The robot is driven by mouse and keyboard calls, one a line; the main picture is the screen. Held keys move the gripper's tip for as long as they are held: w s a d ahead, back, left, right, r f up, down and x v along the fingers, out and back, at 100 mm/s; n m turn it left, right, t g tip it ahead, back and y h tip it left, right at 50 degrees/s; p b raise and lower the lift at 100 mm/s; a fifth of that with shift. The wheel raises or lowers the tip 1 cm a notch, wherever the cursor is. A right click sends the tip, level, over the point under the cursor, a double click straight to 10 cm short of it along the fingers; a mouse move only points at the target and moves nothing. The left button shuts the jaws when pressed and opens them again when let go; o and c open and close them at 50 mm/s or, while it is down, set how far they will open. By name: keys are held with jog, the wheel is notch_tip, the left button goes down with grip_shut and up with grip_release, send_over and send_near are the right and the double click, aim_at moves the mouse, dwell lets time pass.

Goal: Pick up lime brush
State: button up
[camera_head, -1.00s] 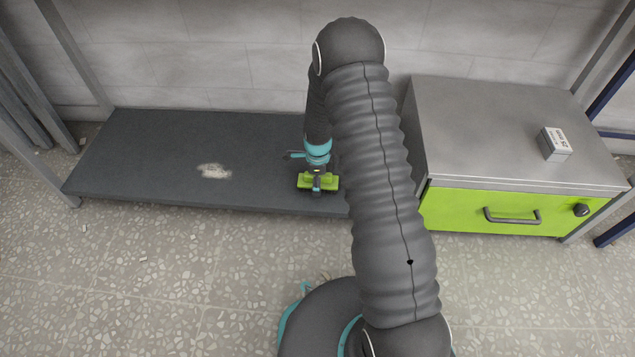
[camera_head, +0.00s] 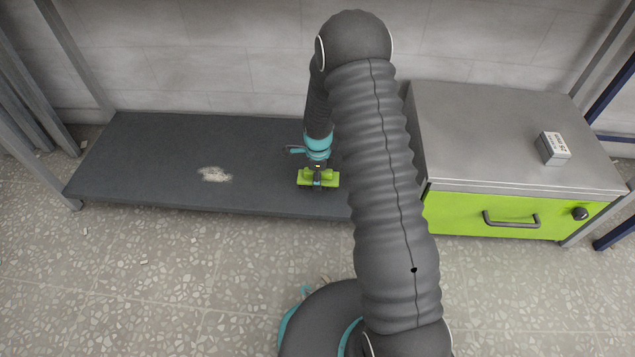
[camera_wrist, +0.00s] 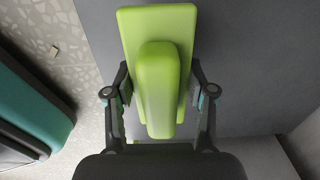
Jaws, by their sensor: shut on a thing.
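The lime brush (camera_head: 330,179) is at the front edge of the dark grey shelf, beneath my arm's end. In the wrist view the lime brush (camera_wrist: 159,80) fills the middle, with a flat rectangular body and a raised rounded handle. My gripper (camera_wrist: 160,92) is shut on the handle, with a dark finger on each side. My gripper (camera_head: 318,180) is small and partly hidden in the head view. I cannot tell whether the brush touches the shelf or hangs just above it.
The dark grey shelf (camera_head: 150,165) has a pale powdery patch (camera_head: 214,174) and is otherwise clear to the left. At right stands a metal-topped cabinet (camera_head: 500,130) with a lime drawer (camera_head: 465,213) and a small white box (camera_head: 554,148) on top. A tiled wall stands behind.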

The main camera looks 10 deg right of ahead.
jog(key=s+d+r+p, duration=0.1)
jog(key=s+d+r, duration=0.3)
jog(key=d+r, duration=0.3)
jog(key=d, duration=0.4)
jog(key=shift+r, duration=0.15)
jog(key=shift+s, duration=0.1)
